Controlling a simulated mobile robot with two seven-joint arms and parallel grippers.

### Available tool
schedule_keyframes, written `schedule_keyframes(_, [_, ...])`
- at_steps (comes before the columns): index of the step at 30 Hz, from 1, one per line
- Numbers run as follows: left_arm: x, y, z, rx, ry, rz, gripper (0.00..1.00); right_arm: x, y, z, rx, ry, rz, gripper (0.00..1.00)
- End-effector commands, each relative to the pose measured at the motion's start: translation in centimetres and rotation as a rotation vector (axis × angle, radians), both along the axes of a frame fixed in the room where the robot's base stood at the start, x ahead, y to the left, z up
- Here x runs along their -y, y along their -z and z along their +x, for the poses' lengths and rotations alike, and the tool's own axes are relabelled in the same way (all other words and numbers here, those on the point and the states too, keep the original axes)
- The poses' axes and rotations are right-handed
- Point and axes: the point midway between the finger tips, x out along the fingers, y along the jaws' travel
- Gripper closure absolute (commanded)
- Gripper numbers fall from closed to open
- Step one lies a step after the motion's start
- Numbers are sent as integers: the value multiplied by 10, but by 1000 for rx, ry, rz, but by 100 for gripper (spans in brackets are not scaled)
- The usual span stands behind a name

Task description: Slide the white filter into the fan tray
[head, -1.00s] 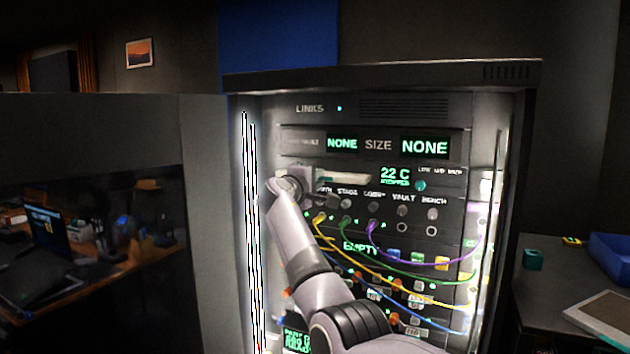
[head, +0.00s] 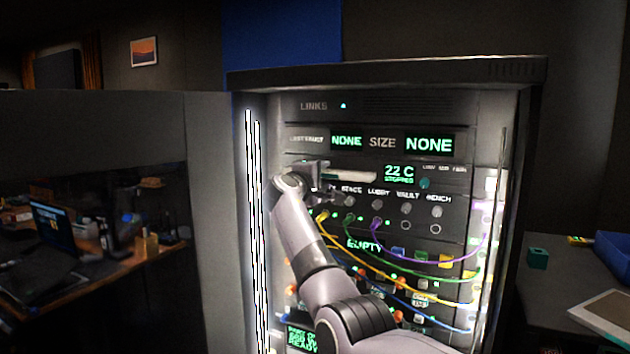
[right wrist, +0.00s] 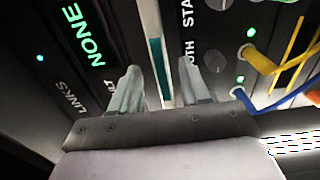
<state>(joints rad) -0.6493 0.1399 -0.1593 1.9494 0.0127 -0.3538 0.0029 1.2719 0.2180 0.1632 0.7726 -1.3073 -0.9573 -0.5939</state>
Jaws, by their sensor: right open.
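The white filter (head: 350,175) shows as a pale flat bar at the front of the fan tray, left of the "22 C STOPPED" display (head: 399,174). In the right wrist view the filter (right wrist: 153,25) is a white strip with a teal strip beside it, running between my fingers. My right gripper (head: 322,170) is at the filter's left end. In the right wrist view my right gripper (right wrist: 160,70) is open, with one finger on each side of the strip and gaps visible. How deep the filter sits is hidden. My left gripper is not in view.
Below the tray are a row of knobs (head: 378,206) and coloured cables (head: 440,258) looping in front of the rack. A bright light strip (head: 252,230) runs down the rack's left side. A side table (head: 540,300) stands at the right with a teal block (head: 537,258).

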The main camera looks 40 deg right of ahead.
Motion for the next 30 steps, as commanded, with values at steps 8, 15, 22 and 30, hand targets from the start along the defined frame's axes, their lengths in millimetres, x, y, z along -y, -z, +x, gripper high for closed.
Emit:
schedule_keyframes(8, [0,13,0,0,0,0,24,-29,3,-11,2,-3,0,54])
schedule_keyframes(15, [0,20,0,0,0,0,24,-52,1,-22,1,-2,-2,54])
schedule_keyframes(22, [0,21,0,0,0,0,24,-60,0,-25,0,-1,-1,54])
schedule_keyframes(30, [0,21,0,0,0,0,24,-60,0,-25,0,-1,-1,54])
